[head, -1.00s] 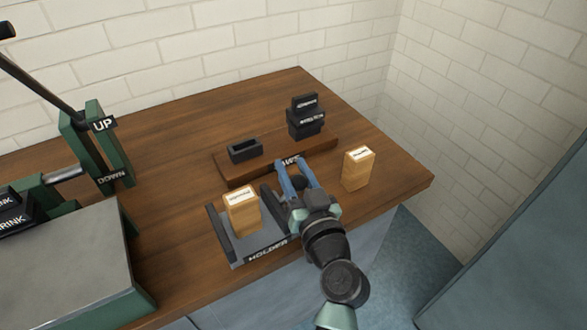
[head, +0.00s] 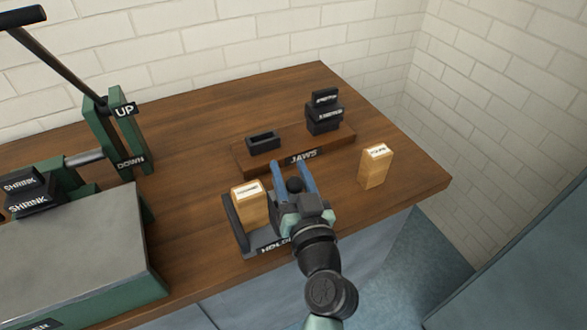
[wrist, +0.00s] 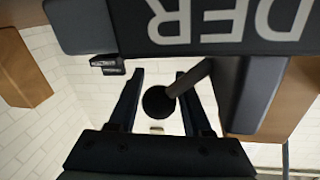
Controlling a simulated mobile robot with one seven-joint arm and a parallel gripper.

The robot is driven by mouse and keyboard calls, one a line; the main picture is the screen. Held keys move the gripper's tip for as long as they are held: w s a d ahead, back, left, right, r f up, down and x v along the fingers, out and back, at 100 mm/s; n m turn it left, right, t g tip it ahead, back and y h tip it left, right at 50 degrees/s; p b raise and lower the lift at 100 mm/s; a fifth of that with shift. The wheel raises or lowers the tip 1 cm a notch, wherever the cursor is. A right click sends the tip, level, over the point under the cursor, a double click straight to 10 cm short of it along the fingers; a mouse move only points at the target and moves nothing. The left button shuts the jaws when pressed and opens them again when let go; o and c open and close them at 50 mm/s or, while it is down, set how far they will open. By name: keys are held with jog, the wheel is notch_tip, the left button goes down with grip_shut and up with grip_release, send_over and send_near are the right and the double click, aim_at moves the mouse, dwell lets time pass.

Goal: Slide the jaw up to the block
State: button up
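The holder (head: 258,243) is a grey tray on the bench with a dark fixed jaw (head: 235,221) at its left. A labelled wooden block (head: 250,209) stands upright in it. The sliding jaw is mostly hidden by my gripper in the head view; the wrist view shows its dark plate (wrist: 250,92) and an arm ending in a round black knob (wrist: 158,102). The knob (head: 294,186) lies between the fingers of my gripper (head: 291,167). The gripper is open, with gaps beside the knob in the wrist view (wrist: 160,74). Whether jaw and block touch is unclear.
A second wooden block (head: 376,167) stands to the right. Behind is the JAWS board (head: 285,157) with a hollow black piece (head: 263,142) and stacked black pieces (head: 324,112). A green machine (head: 90,240) with a lever fills the left. Bench between machine and holder is clear.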

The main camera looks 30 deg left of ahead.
jog(key=shift+o, duration=1.2)
jog(key=shift+d, duration=0.1)
jog(key=b+v, duration=0.1)
jog(key=v, duration=1.1)
jog(key=shift+s+d+b, duration=0.2)
jog(key=shift+s+b, duration=0.15)
jog(key=shift+b, duration=0.05)
jog(key=shift+r, duration=0.15)
